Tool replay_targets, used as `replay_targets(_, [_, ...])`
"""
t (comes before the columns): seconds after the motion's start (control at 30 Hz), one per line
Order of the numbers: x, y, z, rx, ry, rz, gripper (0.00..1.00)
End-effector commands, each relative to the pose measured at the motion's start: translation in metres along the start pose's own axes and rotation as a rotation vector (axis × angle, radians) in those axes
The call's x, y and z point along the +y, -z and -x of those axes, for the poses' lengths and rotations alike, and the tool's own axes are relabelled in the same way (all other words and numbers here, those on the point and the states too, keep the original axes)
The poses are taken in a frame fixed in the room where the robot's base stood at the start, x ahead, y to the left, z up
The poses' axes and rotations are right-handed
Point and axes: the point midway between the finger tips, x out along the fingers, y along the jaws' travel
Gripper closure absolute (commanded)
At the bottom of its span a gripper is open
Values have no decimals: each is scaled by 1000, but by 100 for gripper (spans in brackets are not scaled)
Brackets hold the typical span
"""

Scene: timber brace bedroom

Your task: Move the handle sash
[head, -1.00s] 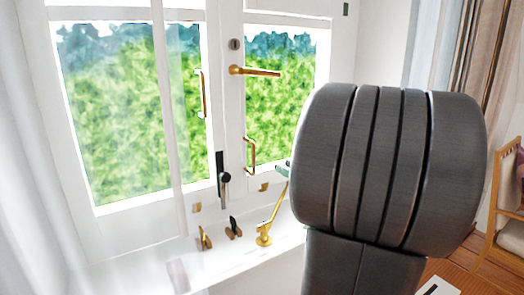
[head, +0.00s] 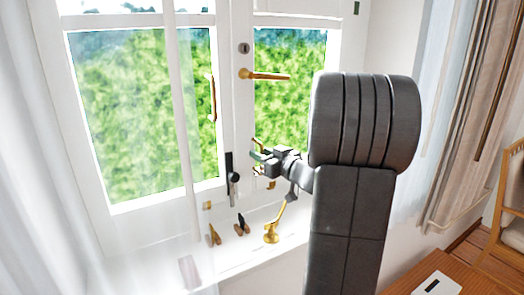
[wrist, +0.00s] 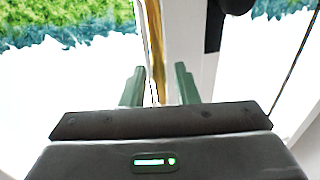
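The window has two white sashes with brass pull handles. The left sash's handle (head: 212,98) is in plain view in the head view. The right sash's handle (head: 257,145) is lower and partly hidden by my gripper (head: 257,155). In the wrist view, my gripper (wrist: 160,67) shows two green fingers, apart and open. An upright brass bar (wrist: 155,45) stands between or just beyond the fingertips; I cannot tell whether they touch it. A brass lever handle (head: 265,74) sits on the middle frame above.
Brass and black fittings (head: 240,222) and a brass stay (head: 274,230) stand on the white sill (head: 150,262). A black-and-silver catch (head: 232,177) is on the middle frame. Curtains (head: 478,110), a wooden chair (head: 512,195) and a wooden table (head: 405,284) are at the right.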

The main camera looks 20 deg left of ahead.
Motion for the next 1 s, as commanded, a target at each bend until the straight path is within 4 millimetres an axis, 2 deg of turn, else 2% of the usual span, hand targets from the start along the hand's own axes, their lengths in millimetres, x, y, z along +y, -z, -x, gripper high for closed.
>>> replay_targets(0.27, [0, 0, -1, 0, 0, 0, 72])
replay_targets(0.4, [0, 0, -1, 0, 0, 0, 100])
replay_targets(0.77, [0, -1, 1, 1, 4, 0, 100])
replay_targets(1.0, [0, -6, 15, 2, 38, 4, 100])
